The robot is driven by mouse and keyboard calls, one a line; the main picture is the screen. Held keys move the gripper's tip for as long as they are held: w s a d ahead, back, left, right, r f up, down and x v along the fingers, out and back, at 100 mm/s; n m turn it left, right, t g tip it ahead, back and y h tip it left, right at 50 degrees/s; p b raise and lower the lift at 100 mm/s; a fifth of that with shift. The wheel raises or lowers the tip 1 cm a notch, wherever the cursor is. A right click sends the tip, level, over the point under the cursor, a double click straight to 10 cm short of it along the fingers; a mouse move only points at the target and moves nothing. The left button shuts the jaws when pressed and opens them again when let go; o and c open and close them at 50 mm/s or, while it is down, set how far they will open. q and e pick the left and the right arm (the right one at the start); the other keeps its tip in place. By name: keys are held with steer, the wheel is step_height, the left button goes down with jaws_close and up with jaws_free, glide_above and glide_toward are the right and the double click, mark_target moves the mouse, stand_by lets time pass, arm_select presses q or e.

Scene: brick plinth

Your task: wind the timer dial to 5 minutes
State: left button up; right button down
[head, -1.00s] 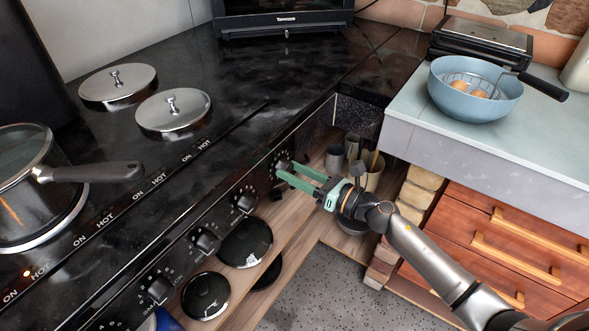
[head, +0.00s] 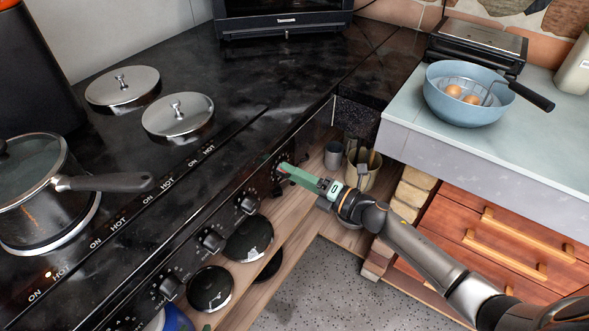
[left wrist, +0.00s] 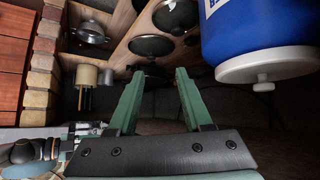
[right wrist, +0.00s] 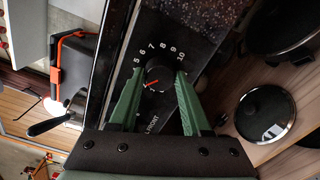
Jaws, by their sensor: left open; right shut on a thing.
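The timer dial (right wrist: 157,76) is a dark round knob with a red pointer mark, on the black stove front. A ring of white numbers, 5 to 10, shows above it in the right wrist view.
Several other knobs, one of them a near knob (head: 247,204), line the stove front. Black lids (head: 248,238) lie on the wooden shelf below. A blue container (left wrist: 258,30) is close to my left gripper. A drawer unit (head: 495,235) stands at right.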

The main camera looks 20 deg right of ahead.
arm_select(q)
steer(key=s+a+r+p, duration=0.1)
steer(key=p, duration=0.1)
steer(key=s+a+r+p, duration=0.1)
steer(key=p, duration=0.1)
steer(key=shift+a+y, duration=0.35)
steer(key=shift+y, duration=0.05)
arm_select(e)
steer(key=m, duration=1)
arm_select(q)
steer(key=shift+w, duration=0.1)
arm_select(e)
steer(key=shift+c, duration=1.8)
jaws_free()
arm_select(q)
steer(key=shift+d, duration=0.1)
arm_select(e)
steer(key=shift+s, duration=0.1)
steer(key=v, duration=1.2)
steer(key=shift+d, duration=0.2)
